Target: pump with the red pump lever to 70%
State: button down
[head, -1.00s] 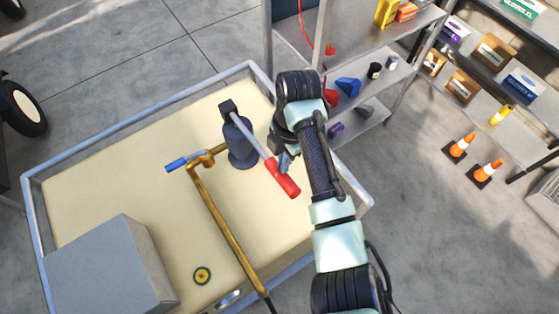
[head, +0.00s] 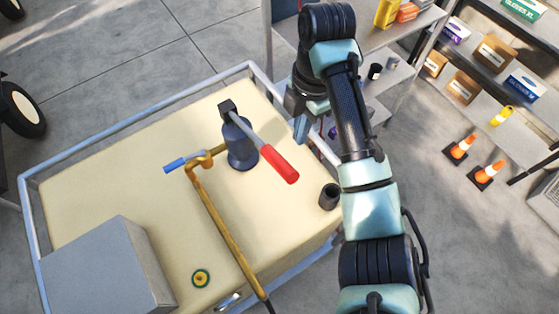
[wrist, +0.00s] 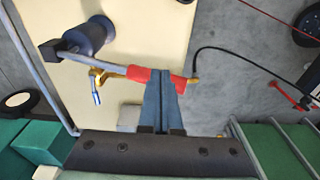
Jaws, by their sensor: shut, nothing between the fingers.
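The red pump lever (head: 279,164) is a grey bar with a red grip, joined at the black top of a dark blue-grey pump body (head: 241,150). Its grip points to the lower right in the head view. My gripper (head: 301,128) is shut and empty, to the upper right of the red grip and apart from it in the head view. In the wrist view the shut blue fingers (wrist: 164,74) cross in front of the red grip (wrist: 140,74) and hide part of it. The gap between them cannot be told there. No percent reading is legible.
A brass pipe (head: 212,205) with a blue-handled valve (head: 174,165) stands left of the pump. A grey box (head: 100,265), a yellow round fitting (head: 201,278) and a dark cup (head: 329,196) are on the railed cream deck. A shelf (head: 395,85) stands behind my arm.

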jog(key=r, duration=0.2)
jog(key=r+p, duration=0.1)
jog(key=r, duration=0.1)
jog(key=shift+w+d+r, duration=0.1)
jog(key=shift+d+r, duration=0.1)
jog(key=shift+r, duration=0.15)
dwell(0.3)
